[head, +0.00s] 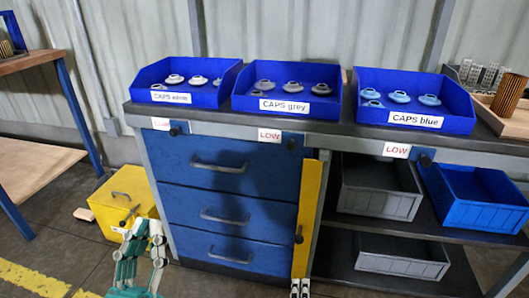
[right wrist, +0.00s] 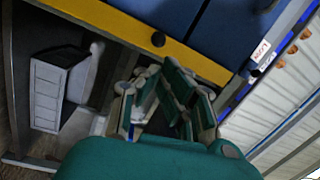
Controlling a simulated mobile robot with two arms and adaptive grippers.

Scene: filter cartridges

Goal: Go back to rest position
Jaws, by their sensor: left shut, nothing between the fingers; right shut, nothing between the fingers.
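My left gripper (head: 143,240), green with pale grey joints, is low in the head view, in front of the blue drawer cabinet and beside the yellow box. It is shut and empty. My right gripper (head: 300,287) shows only its pale fingertips at the bottom edge of the head view, below the yellow upright panel. In the right wrist view my right gripper (right wrist: 162,82) is shut with nothing in it. Neither gripper touches a cap or a bin.
Blue bins of white caps (head: 203,97), grey caps (head: 265,104) and blue caps (head: 460,126) stand on the bench. Below are a drawer cabinet (head: 225,190), a grey bin (head: 375,202) and a blue bin (head: 480,217). A yellow box (head: 110,208) is on the floor.

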